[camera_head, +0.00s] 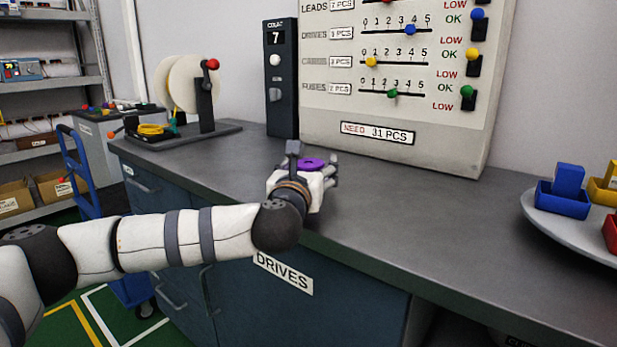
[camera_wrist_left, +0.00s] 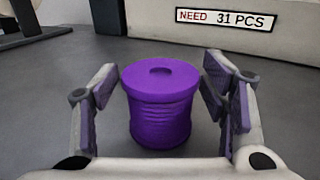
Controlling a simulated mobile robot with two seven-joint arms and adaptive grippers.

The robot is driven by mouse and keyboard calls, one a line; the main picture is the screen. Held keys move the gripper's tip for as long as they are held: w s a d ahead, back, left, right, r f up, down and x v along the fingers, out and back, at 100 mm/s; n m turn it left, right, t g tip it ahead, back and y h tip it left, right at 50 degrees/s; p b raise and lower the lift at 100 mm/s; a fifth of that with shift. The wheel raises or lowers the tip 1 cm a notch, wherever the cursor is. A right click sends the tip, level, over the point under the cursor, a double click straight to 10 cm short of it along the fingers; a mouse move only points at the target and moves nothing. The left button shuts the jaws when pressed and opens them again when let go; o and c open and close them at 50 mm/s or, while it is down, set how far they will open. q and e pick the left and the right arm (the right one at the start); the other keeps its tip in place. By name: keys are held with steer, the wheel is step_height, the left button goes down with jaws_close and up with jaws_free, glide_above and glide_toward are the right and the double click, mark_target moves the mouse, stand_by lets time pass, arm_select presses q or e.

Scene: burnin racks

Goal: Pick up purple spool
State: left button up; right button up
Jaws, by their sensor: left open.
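The purple spool (camera_wrist_left: 161,110) stands upright on the grey counter in the left wrist view, with a round hole in its top. My left gripper (camera_wrist_left: 163,95) is open, with one finger on each side of the spool and a visible gap to each. In the head view only the top of the purple spool (camera_head: 312,163) shows; my left gripper (camera_head: 313,172) hides the rest. My right gripper is in neither view.
A panel with sliders (camera_head: 400,80) stands behind the spool, beside a dark dispenser (camera_head: 281,80). A reel stand (camera_head: 205,105) is at the left of the grey counter (camera_head: 420,215). A round tray (camera_head: 560,232) with coloured bins is at the right. The counter between is clear.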

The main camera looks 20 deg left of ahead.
arm_select(q)
steer(key=c, duration=1.2)
